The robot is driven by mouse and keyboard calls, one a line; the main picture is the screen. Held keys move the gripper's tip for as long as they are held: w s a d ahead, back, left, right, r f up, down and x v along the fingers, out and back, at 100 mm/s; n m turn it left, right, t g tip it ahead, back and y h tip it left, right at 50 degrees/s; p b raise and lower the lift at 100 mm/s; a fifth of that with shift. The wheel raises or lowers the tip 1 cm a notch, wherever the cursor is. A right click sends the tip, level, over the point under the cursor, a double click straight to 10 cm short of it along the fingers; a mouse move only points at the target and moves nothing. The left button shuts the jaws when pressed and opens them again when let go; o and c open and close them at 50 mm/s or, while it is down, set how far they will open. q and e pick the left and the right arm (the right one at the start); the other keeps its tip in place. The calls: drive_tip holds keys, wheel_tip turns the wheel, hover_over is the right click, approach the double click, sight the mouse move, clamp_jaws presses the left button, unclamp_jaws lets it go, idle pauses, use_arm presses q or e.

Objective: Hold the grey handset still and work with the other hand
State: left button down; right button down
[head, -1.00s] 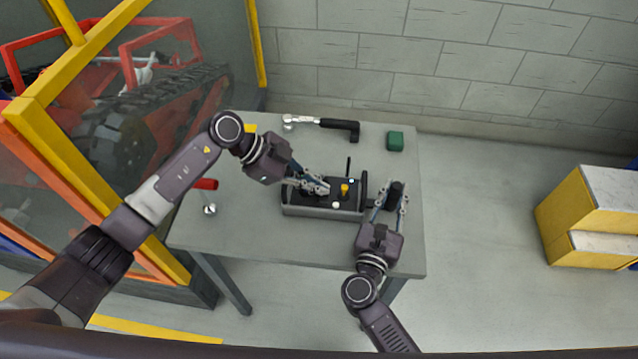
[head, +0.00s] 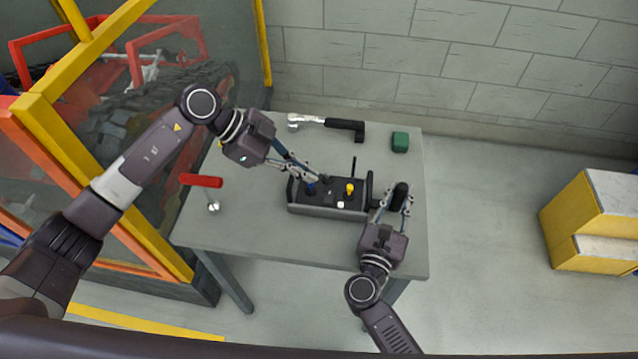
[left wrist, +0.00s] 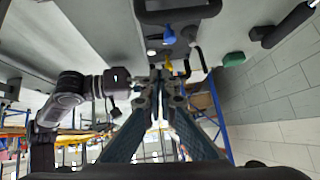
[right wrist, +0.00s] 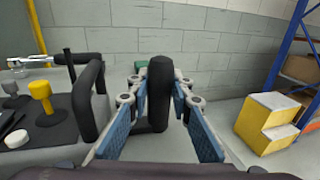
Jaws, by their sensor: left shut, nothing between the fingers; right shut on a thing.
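The grey handset (head: 325,211) lies on the table, with a black top panel, a blue stick (head: 311,188), a yellow knob (head: 350,188), a white button (head: 340,205) and a thin black antenna. My right gripper (head: 396,192) is shut around an upright black grip (right wrist: 160,85) at the handset's right side. My left gripper (head: 319,178) is shut and empty, its tips over the back of the panel between the blue stick and the yellow knob. In the left wrist view its tips (left wrist: 160,73) hide part of the panel; I cannot tell whether they touch it.
The grey table (head: 270,230) also bears a silver and black wrench-like tool (head: 340,124), a green block (head: 400,141) and a red-handled tool (head: 203,181). A yellow-framed barrier stands at left. A yellow step block (head: 575,215) stands on the floor at right.

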use_arm(q)
drive_tip(key=v, duration=0.5)
drive_tip(key=shift+a+r, duration=0.3)
drive_tip(key=shift+w, duration=0.1)
drive_tip(key=shift+w+d+r, duration=0.1)
drive_tip(key=shift+w+r, duration=0.1)
drive_tip(key=shift+w, duration=0.25)
drive_tip(key=shift+d+f, duration=0.1)
hover_over(334, 192)
drive_tip(key=a, duration=0.3)
drive_tip(key=f, duration=0.7)
drive_tip(key=shift+s+d+f, duration=0.15)
drive_tip(key=shift+s+f, duration=0.05)
drive_tip(key=shift+s, duration=0.15)
drive_tip(key=shift+w+f, duration=0.2)
drive_tip(key=shift+f, duration=0.95)
drive_tip(key=shift+w+f, duration=0.1)
drive_tip(key=shift+f, duration=0.5)
